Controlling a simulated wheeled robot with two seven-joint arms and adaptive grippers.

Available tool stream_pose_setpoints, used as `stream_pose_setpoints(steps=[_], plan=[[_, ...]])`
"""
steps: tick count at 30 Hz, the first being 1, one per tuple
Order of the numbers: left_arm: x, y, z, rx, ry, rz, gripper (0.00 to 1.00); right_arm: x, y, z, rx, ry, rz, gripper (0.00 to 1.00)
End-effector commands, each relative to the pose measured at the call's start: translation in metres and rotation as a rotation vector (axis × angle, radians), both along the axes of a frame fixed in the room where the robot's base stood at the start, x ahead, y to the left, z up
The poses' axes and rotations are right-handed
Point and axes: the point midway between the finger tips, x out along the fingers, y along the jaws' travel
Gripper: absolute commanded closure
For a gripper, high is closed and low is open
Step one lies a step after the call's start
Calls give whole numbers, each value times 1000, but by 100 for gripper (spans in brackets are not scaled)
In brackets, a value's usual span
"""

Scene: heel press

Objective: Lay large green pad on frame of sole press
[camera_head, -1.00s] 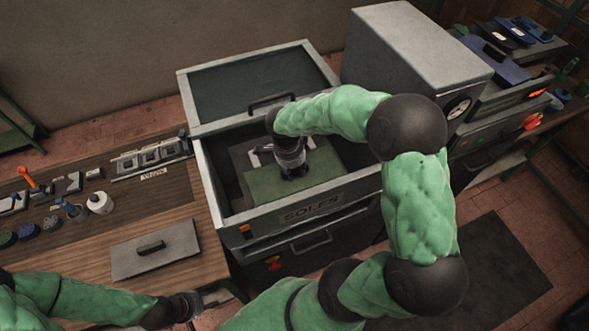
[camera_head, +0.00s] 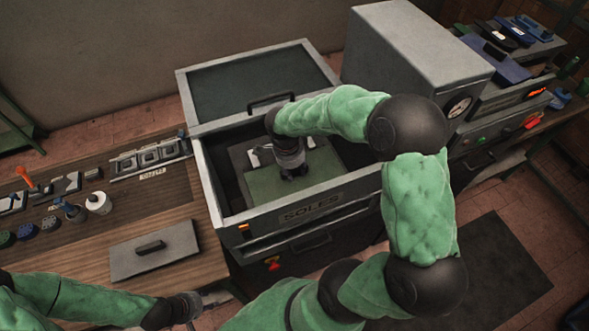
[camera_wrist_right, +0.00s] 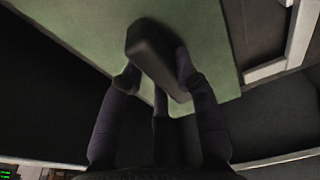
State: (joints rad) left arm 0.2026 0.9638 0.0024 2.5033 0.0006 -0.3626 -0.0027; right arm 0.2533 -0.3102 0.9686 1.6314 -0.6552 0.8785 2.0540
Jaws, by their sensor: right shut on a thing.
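The large green pad (camera_head: 262,190) is inside the open top of the sole press (camera_head: 312,207), under my right gripper (camera_head: 293,173). In the right wrist view the green pad (camera_wrist_right: 80,25) has a dark bar handle (camera_wrist_right: 150,50), and my right gripper's fingers (camera_wrist_right: 157,72) are closed on it. The pad looks roughly flat. I cannot tell whether its underside touches the frame. A pale metal part (camera_wrist_right: 270,66) shows beside the pad's edge. My left gripper (camera_head: 190,306) is low at the left, apart from the press; its fingers are too small to read.
The press lid (camera_head: 262,84) stands open behind the frame. A grey plate with a black handle (camera_head: 155,250) lies on the wooden bench (camera_head: 190,272) at the left, near several small tools. A large grey machine (camera_head: 415,45) stands right of the press.

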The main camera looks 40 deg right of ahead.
Motion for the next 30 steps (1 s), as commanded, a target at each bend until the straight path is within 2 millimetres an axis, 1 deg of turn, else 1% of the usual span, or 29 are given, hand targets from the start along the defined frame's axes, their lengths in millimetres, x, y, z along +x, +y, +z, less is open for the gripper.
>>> stream_pose_setpoints(steps=[25, 26, 27, 28, 30], plan=[[0, 0, -10, 0, 0, 0, 60, 1, -1, -7, -1, -3, -1, 100], [0, 0, -9, 0, 0, 0, 60, 1, -1, -7, -1, -3, -1, 60], [0, 0, -9, 0, 0, 0, 60, 1, -1, -7, -1, -3, -1, 48], [0, 0, -9, 0, 0, 0, 60, 1, -1, -7, -1, -3, -1, 40], [0, 0, -9, 0, 0, 0, 60, 1, 0, -7, -1, -2, -1, 40]])
